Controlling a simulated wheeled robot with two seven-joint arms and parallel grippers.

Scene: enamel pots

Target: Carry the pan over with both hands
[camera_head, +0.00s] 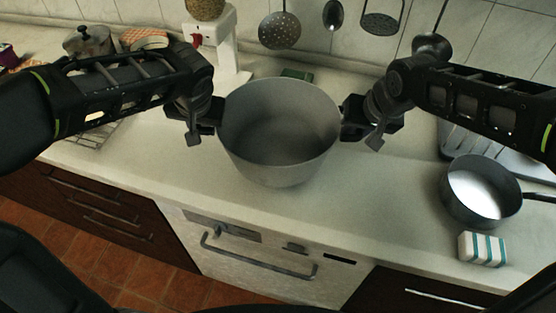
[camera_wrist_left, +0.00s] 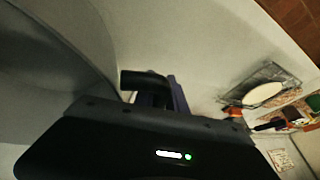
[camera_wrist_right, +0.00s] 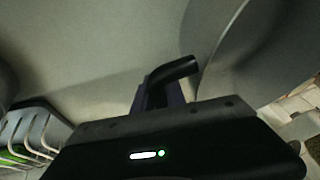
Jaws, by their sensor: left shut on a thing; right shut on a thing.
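The pan (camera_head: 281,150) is a deep, empty grey pot in the middle of the head view. My left gripper (camera_head: 213,125) is shut on its left side, and my right gripper (camera_head: 347,127) is shut on its right side. The fingers hide most of the handles. In the left wrist view the pan's wall (camera_wrist_left: 55,60) fills the left, with a dark handle beside it. In the right wrist view its wall (camera_wrist_right: 265,45) is at the upper right, with a dark handle in the jaws. I cannot tell whether its base touches the counter.
A small saucepan (camera_head: 480,190) stands at the right, with a striped block (camera_head: 483,249) in front of it. A white appliance (camera_head: 228,45) stands behind the pan at the left. Utensils, including a skimmer (camera_head: 280,30), hang on the tiled wall. The counter front (camera_head: 300,215) is clear.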

